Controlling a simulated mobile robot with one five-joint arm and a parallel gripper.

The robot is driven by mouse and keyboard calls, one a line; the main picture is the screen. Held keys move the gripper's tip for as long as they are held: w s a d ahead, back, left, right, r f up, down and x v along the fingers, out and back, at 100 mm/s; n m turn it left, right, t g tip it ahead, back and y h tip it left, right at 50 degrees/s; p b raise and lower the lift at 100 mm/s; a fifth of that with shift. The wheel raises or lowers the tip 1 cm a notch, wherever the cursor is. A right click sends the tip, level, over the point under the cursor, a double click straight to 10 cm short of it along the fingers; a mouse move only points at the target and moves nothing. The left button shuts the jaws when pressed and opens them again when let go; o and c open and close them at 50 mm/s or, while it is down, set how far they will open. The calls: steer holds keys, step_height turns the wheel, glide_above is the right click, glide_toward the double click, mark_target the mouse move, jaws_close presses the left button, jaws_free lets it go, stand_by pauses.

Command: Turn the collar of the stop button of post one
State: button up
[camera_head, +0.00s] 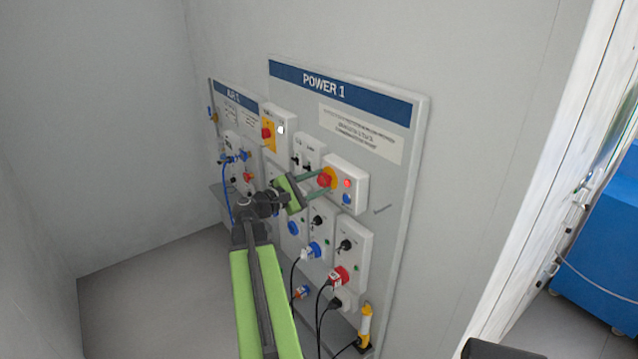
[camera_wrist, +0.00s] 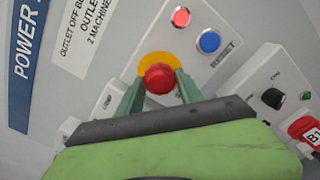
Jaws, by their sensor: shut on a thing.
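The stop button (camera_head: 324,180) is a red mushroom head on a yellow ring, set in a white box (camera_head: 354,190) on the POWER 1 board (camera_head: 396,190). In the wrist view the red button (camera_wrist: 159,79) sits between the two green fingers, with the yellow collar (camera_wrist: 160,58) showing above it. My gripper (camera_head: 318,183) reaches the button from the left, one finger on each side, and is shut on it. The finger tips hide the sides of the button and the collar. A lit red lamp (camera_wrist: 181,17) and a blue button (camera_wrist: 209,41) sit beside it.
Below are sockets with plugs, a red plug (camera_head: 339,276) and a blue one (camera_head: 311,250), with hanging black cables. The AIR 1 board (camera_head: 232,110) stands further left. The floor (camera_head: 150,280) at left is clear.

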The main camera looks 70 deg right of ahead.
steer(key=shift+s+f+m, duration=0.1)
steer(key=shift+m, duration=0.8)
steer(key=shift+a, duration=0.1)
steer(key=o, duration=1.4)
steer(key=v, duration=1.7)
steer(key=shift+a, duration=0.2)
